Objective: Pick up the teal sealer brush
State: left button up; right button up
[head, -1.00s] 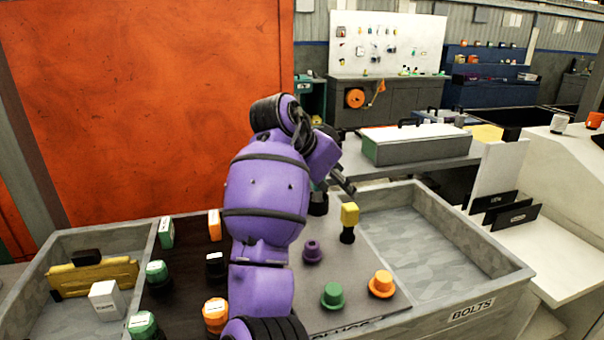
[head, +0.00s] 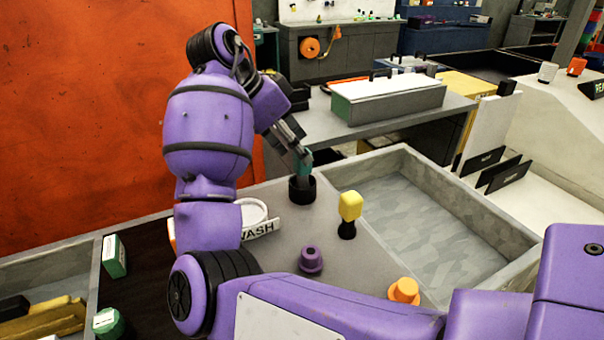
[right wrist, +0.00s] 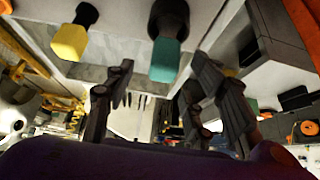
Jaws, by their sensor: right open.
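The teal sealer brush (head: 306,157) stands upright in a black round holder (head: 302,191) at the back of the grey worktop, partly hidden by my right gripper (head: 297,150). In the right wrist view the teal brush (right wrist: 165,60) and its black holder (right wrist: 168,18) show above the gap between the spread fingers of my right gripper (right wrist: 168,105). The fingers are open and empty, with the brush's teal end pointing into the gap. Contact cannot be told. My left gripper is not in view.
A yellow brush (head: 350,205) stands in a black holder to the right, also in the right wrist view (right wrist: 70,42). A grey walled bin (head: 480,245) lies right.

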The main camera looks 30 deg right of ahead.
aim_at(303, 175)
jog(key=x, duration=0.4)
jog(key=shift+w+f, duration=0.1)
jog(key=shift+w, duration=0.1)
grip_shut()
